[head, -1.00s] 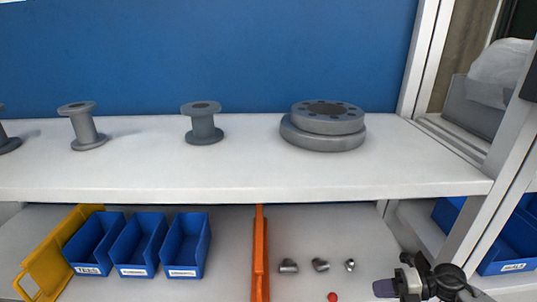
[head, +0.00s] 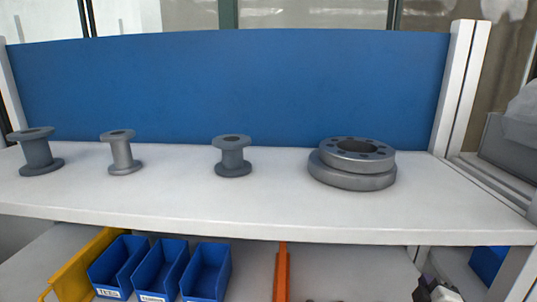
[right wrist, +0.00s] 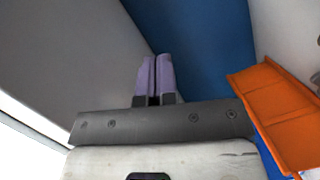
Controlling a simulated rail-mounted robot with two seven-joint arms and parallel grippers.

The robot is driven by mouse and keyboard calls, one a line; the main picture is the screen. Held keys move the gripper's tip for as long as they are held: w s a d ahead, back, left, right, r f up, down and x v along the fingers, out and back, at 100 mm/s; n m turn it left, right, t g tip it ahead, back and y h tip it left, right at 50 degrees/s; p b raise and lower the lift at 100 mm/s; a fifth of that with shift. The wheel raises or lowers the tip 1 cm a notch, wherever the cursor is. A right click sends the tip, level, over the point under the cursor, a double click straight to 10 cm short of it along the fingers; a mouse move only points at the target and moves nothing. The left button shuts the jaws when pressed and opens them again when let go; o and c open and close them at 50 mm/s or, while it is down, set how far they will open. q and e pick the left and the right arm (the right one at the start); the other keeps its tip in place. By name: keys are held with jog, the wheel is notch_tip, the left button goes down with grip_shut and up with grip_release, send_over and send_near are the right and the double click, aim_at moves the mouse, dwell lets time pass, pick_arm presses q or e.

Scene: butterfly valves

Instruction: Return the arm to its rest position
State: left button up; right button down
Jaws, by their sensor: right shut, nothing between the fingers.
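My right gripper (head: 432,291) shows at the bottom edge of the head view, right of centre, in front of the lower shelf and mostly cut off. In the right wrist view its two purple fingers (right wrist: 155,75) lie together, shut with nothing between them. My left gripper is not in view.
The white upper shelf (head: 270,218) holds several grey flanged spools, including one (head: 232,158) near the middle, and a stacked round flange piece (head: 352,165). Below are blue bins (head: 162,268), a yellow bin (head: 80,268) and an orange divider (head: 281,272), also in the right wrist view (right wrist: 285,115). A blue panel (head: 250,85) stands behind.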

jog(key=s+a+f+m+g+y+p, duration=0.25)
jog(key=s+a+f, duration=0.25)
jog(key=s+a, duration=0.4)
jog(key=s+a+f+m+g+y+p, duration=0.1)
jog(key=s+a+f+m+g+y, duration=0.25)
jog(key=s+a, duration=0.55)
jog(key=s+f+g+p, duration=0.1)
jog(key=s+f+g, duration=0.1)
jog(key=s, duration=0.4)
jog(key=s+a+f+m+g+p, duration=0.1)
jog(key=s+f+g, duration=0.1)
jog(key=s+f, duration=0.3)
jog(key=s+a+f+g+p, duration=0.1)
jog(key=s+f+g, duration=0.1)
jog(key=s, duration=0.6)
jog(key=shift+s+f+m+y, duration=0.3)
jog(key=shift+s+f+y, duration=0.1)
jog(key=shift+f, duration=0.35)
